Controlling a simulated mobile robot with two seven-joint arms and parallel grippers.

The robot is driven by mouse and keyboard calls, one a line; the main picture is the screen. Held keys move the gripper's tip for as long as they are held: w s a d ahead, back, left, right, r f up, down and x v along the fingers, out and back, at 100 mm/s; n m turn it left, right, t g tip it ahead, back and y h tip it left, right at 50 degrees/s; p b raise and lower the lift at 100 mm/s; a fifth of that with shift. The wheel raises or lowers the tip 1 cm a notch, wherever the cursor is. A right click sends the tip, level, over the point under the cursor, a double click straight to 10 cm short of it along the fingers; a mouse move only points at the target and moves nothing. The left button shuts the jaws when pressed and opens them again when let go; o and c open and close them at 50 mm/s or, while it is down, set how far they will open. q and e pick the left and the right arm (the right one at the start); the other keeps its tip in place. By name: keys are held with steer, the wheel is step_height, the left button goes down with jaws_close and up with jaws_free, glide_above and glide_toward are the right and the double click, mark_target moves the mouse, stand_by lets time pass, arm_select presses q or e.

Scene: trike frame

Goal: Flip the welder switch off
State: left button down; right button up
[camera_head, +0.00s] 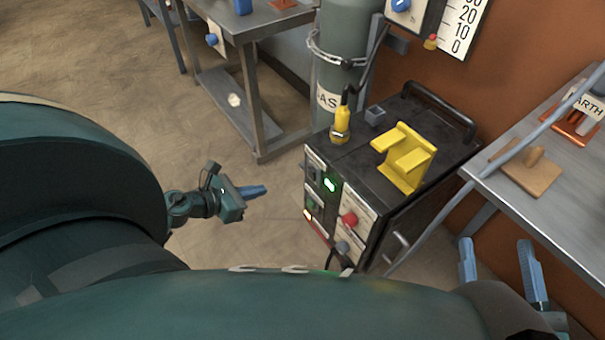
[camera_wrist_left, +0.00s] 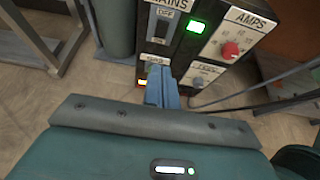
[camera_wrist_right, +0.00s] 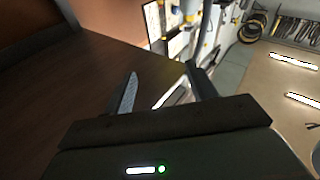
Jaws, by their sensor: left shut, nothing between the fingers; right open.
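The welder (camera_head: 375,235) is a black box on the floor with its control front facing my left gripper. Its mains switch (camera_head: 314,173) sits at the upper left of that front, beside a lit green lamp (camera_head: 330,185). In the left wrist view the switch (camera_wrist_left: 161,28) is under the MAINS label, left of the glowing lamp (camera_wrist_left: 197,27). My left gripper (camera_head: 256,190) is shut and empty, left of and apart from the welder; in its wrist view the fingertips (camera_wrist_left: 162,85) appear below the switch, covering part of a lower panel. My right gripper (camera_head: 500,262) is open and empty at the lower right.
A red knob (camera_head: 349,220) is on the welder front; a yellow bracket (camera_head: 405,158) and a yellow connector (camera_head: 341,122) are on top. A gas cylinder (camera_head: 342,65) stands behind. A grey table (camera_head: 560,195) is at right, near my right gripper. Floor left of the welder is clear.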

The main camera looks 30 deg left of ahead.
arm_select(q)
steer(key=b, duration=0.3)
glide_toward(311, 174)
step_height(311, 174, down, 3)
steer(key=w, duration=0.2)
steer(key=shift+w+d, duration=0.7)
steer(key=shift+w, duration=0.3)
steer(key=shift+w+d, duration=0.25)
steer(key=shift+w, duration=0.35)
steer(key=shift+w+r, duration=0.1)
arm_select(e)
steer(key=shift+a+r+y, duration=0.2)
steer(key=shift+y, duration=0.2)
steer(key=shift+f, duration=0.1)
